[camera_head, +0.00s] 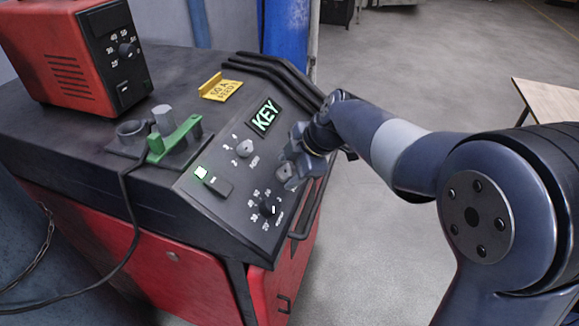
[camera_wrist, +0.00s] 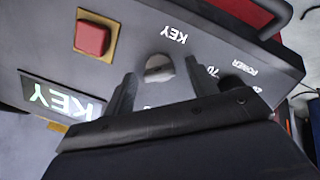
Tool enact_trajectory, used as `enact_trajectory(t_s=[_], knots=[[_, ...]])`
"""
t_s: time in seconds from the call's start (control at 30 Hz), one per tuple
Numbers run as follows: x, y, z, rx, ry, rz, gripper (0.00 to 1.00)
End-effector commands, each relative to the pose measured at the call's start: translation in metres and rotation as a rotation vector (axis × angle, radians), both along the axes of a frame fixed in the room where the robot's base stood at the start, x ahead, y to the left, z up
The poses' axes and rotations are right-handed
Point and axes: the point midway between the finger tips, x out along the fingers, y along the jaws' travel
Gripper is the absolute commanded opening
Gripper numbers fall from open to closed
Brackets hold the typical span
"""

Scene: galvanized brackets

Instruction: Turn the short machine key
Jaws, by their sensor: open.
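The short machine key (camera_wrist: 158,68) is a small grey metal piece on the dark sloping panel, with a white KEY label beside it in the wrist view. In the head view, a grey round piece that looks like it (camera_head: 284,173) shows at my gripper's tip, partly covered. My gripper (camera_head: 291,167) is open over the panel's right part. In the wrist view its two dark fingers (camera_wrist: 160,70) stand on either side of the key, with gaps. I cannot tell how deep the key is between them. A lit KEY sign (camera_head: 264,116) is on the panel.
The panel also bears a grey knob (camera_head: 245,147), a lit switch (camera_head: 213,181) and a black dial (camera_head: 267,208). A red square button (camera_wrist: 92,38) shows in the wrist view. A green-handled part (camera_head: 174,139) and a red box (camera_head: 75,55) stand on the cabinet top.

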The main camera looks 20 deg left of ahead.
Motion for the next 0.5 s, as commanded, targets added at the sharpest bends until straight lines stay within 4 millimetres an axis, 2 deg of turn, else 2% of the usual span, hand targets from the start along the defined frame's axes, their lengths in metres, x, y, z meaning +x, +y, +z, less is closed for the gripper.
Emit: enact_trajectory(t_s=[0.3, 0.5], knots=[[0.0005, 0.0014, -0.0025, 0.001, -0.001, 0.0, 0.55], [0.0005, 0.0012, -0.0024, 0.001, -0.001, 0.0, 0.38]])
